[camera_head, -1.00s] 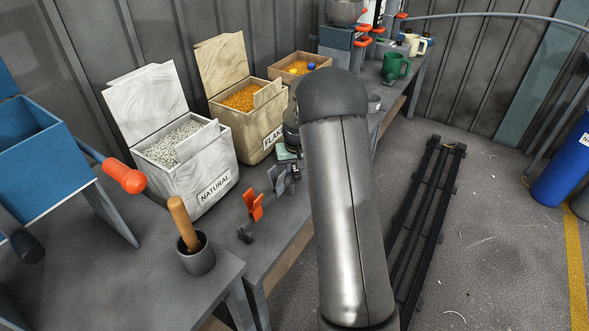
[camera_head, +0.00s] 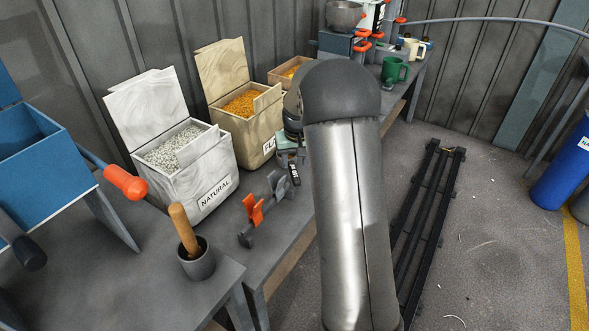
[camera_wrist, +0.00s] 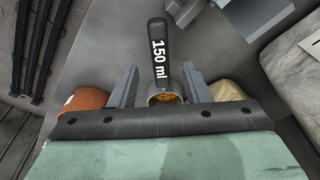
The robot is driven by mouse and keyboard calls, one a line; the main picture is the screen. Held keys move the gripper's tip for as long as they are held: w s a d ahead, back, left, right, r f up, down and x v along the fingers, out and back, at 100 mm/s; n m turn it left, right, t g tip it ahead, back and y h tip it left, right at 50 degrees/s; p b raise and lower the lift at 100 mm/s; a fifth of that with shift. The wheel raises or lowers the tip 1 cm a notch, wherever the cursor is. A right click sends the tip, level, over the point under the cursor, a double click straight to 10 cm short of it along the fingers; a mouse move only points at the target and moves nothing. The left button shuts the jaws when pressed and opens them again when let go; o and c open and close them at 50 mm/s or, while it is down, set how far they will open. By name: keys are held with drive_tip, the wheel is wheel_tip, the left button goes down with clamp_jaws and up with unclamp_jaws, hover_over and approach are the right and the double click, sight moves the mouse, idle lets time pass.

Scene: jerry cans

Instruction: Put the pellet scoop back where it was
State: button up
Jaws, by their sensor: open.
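The pellet scoop has a black handle marked "150 ml" (camera_wrist: 158,52) and a small round metal cup (camera_wrist: 164,88) with orange-yellow material in it. In the wrist view it lies between the two fingers of my gripper (camera_wrist: 160,68), which are spread with a gap on each side of the cup. Its dark handle (camera_head: 294,175) also shows in the head view, at the bench edge by the tan bin. I cannot tell whether the scoop touches the bench. My arm hides most of the gripper in the head view.
A white bin labelled NATURAL (camera_head: 207,190) holds pale pellets. A tan bin (camera_head: 238,132) holds orange material. An orange-and-grey clip stand (camera_head: 255,212) and a grey pot with a wooden handle (camera_head: 198,264) stand in front. A blue box (camera_head: 40,165) is at left.

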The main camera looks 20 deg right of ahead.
wheel_tip(320, 180, up, 5)
drive_tip(key=s+a+r+n, duration=0.1)
drive_tip(key=s+a+r, duration=0.1)
drive_tip(key=s+a, duration=0.5)
drive_tip(key=s+a+r, duration=0.2)
drive_tip(key=s+a, duration=0.2)
drive_tip(key=s, duration=0.7)
drive_tip(key=s+a+f+g, duration=0.1)
drive_tip(key=s+a, duration=0.1)
drive_tip(key=s, duration=0.6)
drive_tip(key=s+a+f+n+g, duration=0.1)
drive_tip(key=s+a+f, duration=0.1)
drive_tip(key=s, duration=0.7)
drive_tip(key=shift+a, duration=0.15)
drive_tip(key=shift+r, duration=0.1)
